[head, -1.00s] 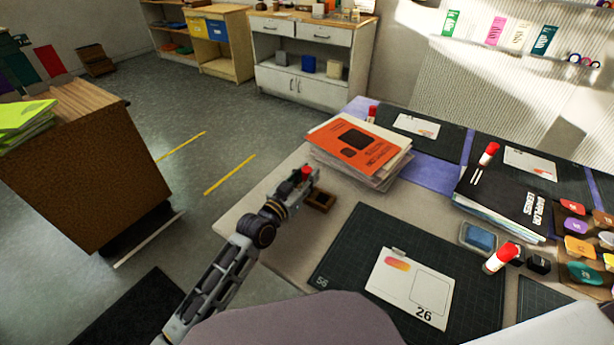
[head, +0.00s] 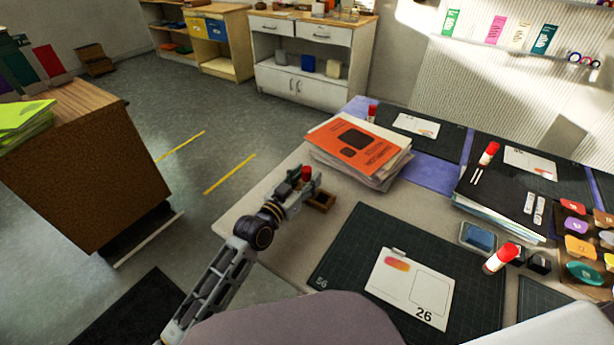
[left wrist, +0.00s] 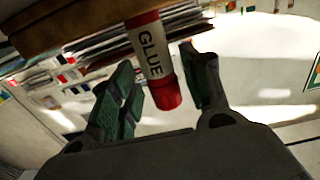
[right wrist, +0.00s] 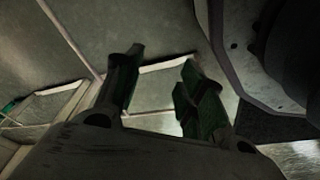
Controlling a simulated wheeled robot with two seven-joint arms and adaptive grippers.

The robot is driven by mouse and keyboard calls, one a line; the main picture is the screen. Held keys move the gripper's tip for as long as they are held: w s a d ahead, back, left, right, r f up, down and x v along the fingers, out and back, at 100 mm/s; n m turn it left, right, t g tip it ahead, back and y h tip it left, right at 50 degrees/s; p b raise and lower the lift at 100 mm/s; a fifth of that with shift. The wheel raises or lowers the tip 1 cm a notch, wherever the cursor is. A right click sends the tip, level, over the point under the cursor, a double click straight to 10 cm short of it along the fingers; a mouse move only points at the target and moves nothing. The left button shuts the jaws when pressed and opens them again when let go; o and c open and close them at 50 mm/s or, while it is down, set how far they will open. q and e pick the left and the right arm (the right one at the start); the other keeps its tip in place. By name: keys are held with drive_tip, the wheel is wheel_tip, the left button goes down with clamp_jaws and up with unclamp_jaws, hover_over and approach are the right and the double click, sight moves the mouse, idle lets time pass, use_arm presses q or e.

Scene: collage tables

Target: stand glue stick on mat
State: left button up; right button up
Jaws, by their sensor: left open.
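A glue stick (left wrist: 150,55) with a red cap and a white GLUE label shows in the left wrist view between the two fingers of my left gripper (left wrist: 160,85). The fingers are apart, with visible gaps beside the stick. In the head view its red cap (head: 306,173) shows at my left gripper (head: 304,183), beside a small wooden holder (head: 322,203); its lower part is hidden. The dark cutting mat (head: 340,252) marked 56 lies to the right and nearer, with a white card (head: 405,290) marked 26 on it. My right gripper (right wrist: 158,78) is open and empty in the right wrist view.
A book stack (head: 362,147) with an orange cover stands behind the holder. Another red-capped glue stick (head: 500,258) and a blue ink pad (head: 479,237) are right of the mat. A black binder (head: 510,190) lies farther back. Bare table shows around the mat's left side.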

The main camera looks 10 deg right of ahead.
sight(304, 180)
use_arm(q)
drive_tip(key=v, duration=0.3)
drive_tip(key=shift+s+a+f, duration=0.15)
drive_tip(key=shift+s+a, duration=0.05)
drive_tip(key=shift+a, duration=0.15)
drive_tip(key=shift+v, duration=0.85)
drive_tip(key=shift+s+a+p, duration=0.35)
drive_tip(key=shift+s+a, duration=0.1)
drive_tip(key=shift+a, duration=0.05)
wheel_tip(304, 180, up, 9)
drive_tip(key=p, duration=0.1)
drive_tip(key=shift+f+p, duration=0.2)
drive_tip(key=shift+p, duration=0.15)
use_arm(e)
drive_tip(key=s+d+f, duration=0.3)
drive_tip(key=s+f, duration=0.1)
drive_tip(key=f, duration=0.1)
drive_tip(key=shift+d, duration=0.15)
drive_tip(key=shift+o, duration=0.3)
drive_tip(key=shift+o, duration=0.9)
drive_tip(key=shift+w, duration=0.1)
